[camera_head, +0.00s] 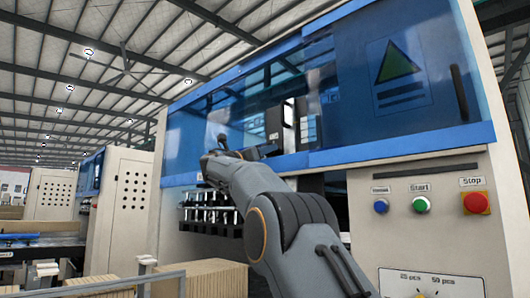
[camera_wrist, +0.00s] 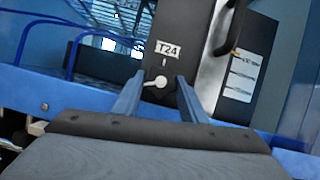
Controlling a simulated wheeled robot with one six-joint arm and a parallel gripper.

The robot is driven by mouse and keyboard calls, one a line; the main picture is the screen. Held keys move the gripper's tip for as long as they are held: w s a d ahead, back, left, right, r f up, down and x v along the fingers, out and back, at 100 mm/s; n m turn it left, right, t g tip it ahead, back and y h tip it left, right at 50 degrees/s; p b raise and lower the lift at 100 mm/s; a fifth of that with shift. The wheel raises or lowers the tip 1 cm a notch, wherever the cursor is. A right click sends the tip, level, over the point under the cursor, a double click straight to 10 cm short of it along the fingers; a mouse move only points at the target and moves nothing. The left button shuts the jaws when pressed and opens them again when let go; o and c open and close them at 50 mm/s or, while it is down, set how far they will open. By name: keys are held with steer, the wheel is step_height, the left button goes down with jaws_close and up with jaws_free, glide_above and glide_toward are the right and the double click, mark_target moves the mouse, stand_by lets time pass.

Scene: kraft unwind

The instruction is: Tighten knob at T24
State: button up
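The T24 label (camera_wrist: 167,49) is a white plate on a dark grey panel (camera_wrist: 187,22) in the wrist view. A short light mark sits below the label. Under it is the small pale knob (camera_wrist: 160,81), with a short arm pointing left and slightly down. My gripper (camera_wrist: 159,75) is open, with one finger on each side of the knob in the picture. I see no finger clearly touching it, and the depth gap is hard to tell. In the head view my gripper (camera_head: 237,152) is at the machine's blue window opening; the knob cannot be made out there.
The blue-framed machine (camera_head: 402,150) fills the right side. Its front has blue, green Start (camera_head: 420,204) and red Stop (camera_head: 475,202) buttons. A black curved handle (camera_wrist: 230,28) is right of the label. A blue ledge (camera_wrist: 60,92) runs below the opening. Brown stacks (camera_head: 205,277) stand lower left.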

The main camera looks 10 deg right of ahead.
steer(key=shift+m+g+p, duration=0.3)
steer(key=shift+m+p, duration=0.4)
steer(key=shift+p, duration=0.05)
steer(key=m+g+h+p, duration=0.1)
steer(key=m+p, duration=0.1)
steer(key=p, duration=0.2)
steer(key=m+g+p, duration=0.1)
steer(key=m+p, duration=0.2)
steer(key=p, duration=0.1)
steer(key=shift+w+a+r+h, duration=0.1)
steer(key=shift+r+h, duration=0.1)
steer(key=shift+h, duration=0.2)
steer(key=shift+m+g+p, duration=0.5)
steer(key=shift+m+p, duration=0.2)
steer(key=shift+p, duration=0.4)
steer(key=shift+w+f+m+h+p, duration=0.1)
steer(key=shift+f+m+h+p, duration=0.35)
steer(key=shift+p, duration=0.95)
steer(key=shift+r, duration=0.2)
steer(key=o, duration=1.1)
steer(key=shift+a, duration=0.15)
steer(key=shift+c, duration=0.2)
